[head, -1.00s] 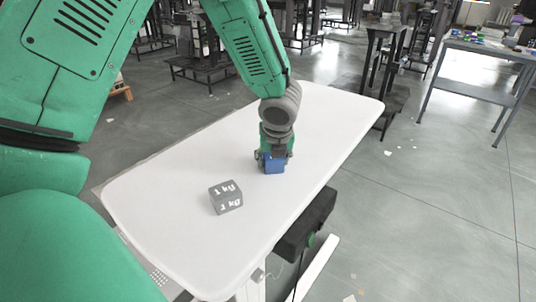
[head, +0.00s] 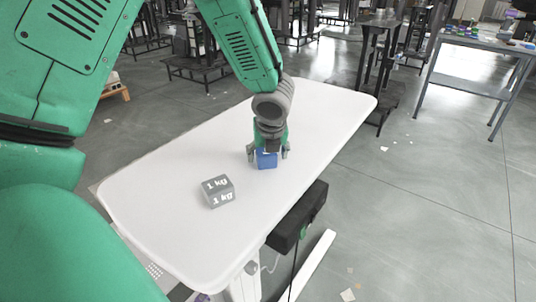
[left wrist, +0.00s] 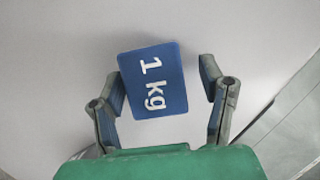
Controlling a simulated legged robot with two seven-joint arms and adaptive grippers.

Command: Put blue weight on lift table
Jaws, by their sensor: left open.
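The blue weight (head: 267,160) sits on the white lift table (head: 165,235), near its middle. In the left wrist view the blue weight (left wrist: 154,80) shows "1 kg" on its top and is turned slightly. My left gripper (head: 267,154) is at the blue weight with its fingers spread on both sides. In the left wrist view my left gripper (left wrist: 162,92) is open, with a gap to the right of the weight and the left finger close to its side. My right gripper is not in view.
A grey weight (head: 218,191) marked "1 kg" stands on the table to the left of and nearer than the blue one. The rest of the tabletop is clear. A grey workbench (head: 470,85) with small items stands at the far right.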

